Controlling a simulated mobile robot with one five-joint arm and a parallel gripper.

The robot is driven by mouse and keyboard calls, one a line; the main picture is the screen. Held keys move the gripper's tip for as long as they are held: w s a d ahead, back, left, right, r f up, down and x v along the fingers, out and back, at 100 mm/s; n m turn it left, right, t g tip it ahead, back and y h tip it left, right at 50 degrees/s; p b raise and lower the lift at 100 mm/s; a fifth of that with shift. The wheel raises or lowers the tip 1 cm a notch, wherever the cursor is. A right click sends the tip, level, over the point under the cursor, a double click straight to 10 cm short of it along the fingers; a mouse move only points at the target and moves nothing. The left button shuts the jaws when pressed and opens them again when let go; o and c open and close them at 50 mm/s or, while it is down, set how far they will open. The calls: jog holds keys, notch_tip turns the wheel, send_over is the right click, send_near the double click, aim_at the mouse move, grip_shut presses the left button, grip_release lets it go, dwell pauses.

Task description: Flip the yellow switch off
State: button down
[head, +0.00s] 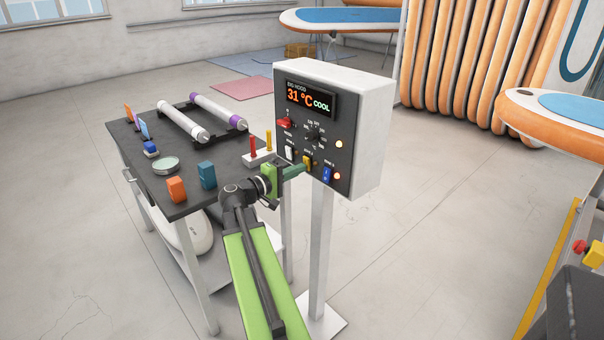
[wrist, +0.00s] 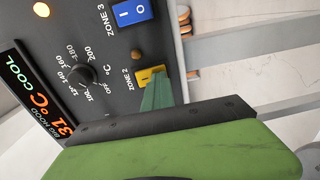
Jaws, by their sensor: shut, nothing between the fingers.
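The yellow switch (head: 308,160) is on the dark front of a white control box (head: 367,130) on a post. In the wrist view the yellow switch (wrist: 150,73) sits by the label ZONE 2, with a dim lamp (wrist: 136,55) beside it. My gripper (head: 301,167) is shut and empty, its green fingertips at the yellow switch. In the wrist view the fingertips (wrist: 157,90) overlap the switch's lower edge; I cannot tell whether they press on it. Part of the switch is hidden behind them.
A blue switch (head: 326,174), a white switch (head: 290,153), a red switch (head: 285,123) and a dial (head: 314,135) are close by on the panel. Two lamps glow orange. A dark table (head: 225,187) with rollers and small items stands to the left.

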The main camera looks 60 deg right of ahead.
jog(key=f+b+v, duration=0.2)
jog(key=v, duration=1.1)
jog(key=shift+w+a+f, duration=0.15)
jog(key=shift+a+f, duration=0.05)
jog(key=shift+a, duration=0.25)
